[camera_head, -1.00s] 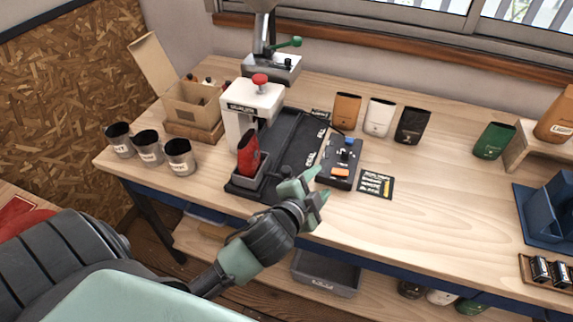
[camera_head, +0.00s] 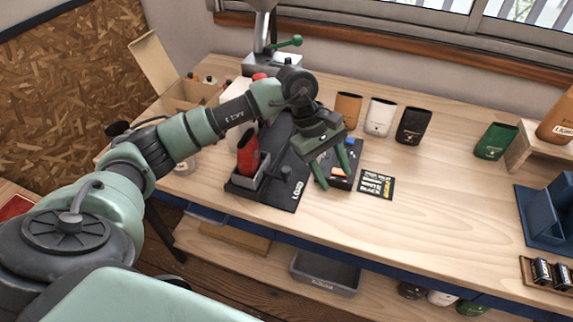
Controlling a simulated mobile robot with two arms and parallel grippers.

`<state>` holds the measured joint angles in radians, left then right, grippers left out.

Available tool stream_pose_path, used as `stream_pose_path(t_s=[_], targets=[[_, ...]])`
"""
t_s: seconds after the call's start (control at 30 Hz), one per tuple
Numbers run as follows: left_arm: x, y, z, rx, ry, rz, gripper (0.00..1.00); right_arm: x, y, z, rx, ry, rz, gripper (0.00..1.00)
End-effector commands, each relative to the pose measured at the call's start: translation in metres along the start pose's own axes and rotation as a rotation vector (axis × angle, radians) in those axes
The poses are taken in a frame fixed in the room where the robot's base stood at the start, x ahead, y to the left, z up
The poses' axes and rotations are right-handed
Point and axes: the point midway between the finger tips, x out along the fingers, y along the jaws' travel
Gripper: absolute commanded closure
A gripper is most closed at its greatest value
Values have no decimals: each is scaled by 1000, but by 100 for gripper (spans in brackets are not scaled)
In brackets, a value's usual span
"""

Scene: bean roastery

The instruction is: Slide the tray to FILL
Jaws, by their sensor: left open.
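The small dark tray (camera_head: 243,186) sits at the near end of the black slide track (camera_head: 272,198), beside the LOAD label (camera_head: 298,190). An open red bag (camera_head: 248,156) stands in it. A dark knob (camera_head: 286,172) shows to the right of the tray. My left arm crosses over the track and hides its middle and far part; no FILL label is readable. My left gripper (camera_head: 334,173) is open and empty, pointing down over the control box, to the right of the tray and apart from it. My right gripper is not in view.
The control box (camera_head: 350,158) with orange and blue parts lies under my gripper, with a printed card (camera_head: 376,185) beside it. Orange (camera_head: 347,110), white (camera_head: 380,117) and black (camera_head: 412,125) bags stand behind.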

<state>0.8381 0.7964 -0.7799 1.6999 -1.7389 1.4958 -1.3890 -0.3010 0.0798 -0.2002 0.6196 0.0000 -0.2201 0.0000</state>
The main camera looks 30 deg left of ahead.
Motion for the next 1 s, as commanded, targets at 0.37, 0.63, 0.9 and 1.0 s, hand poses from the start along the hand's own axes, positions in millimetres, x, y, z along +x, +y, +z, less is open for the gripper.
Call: stream_pose_path(t_s=[0.37,0.63,0.9,1.0], targets=[[-70,-50,-102,61,348,-286,52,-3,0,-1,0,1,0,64],[-33,-62,-114,60,344,-287,52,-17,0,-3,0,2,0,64],[-6,-69,-124,60,344,-284,52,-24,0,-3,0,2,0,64],[-3,-70,-125,61,345,-283,52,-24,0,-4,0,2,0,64]])
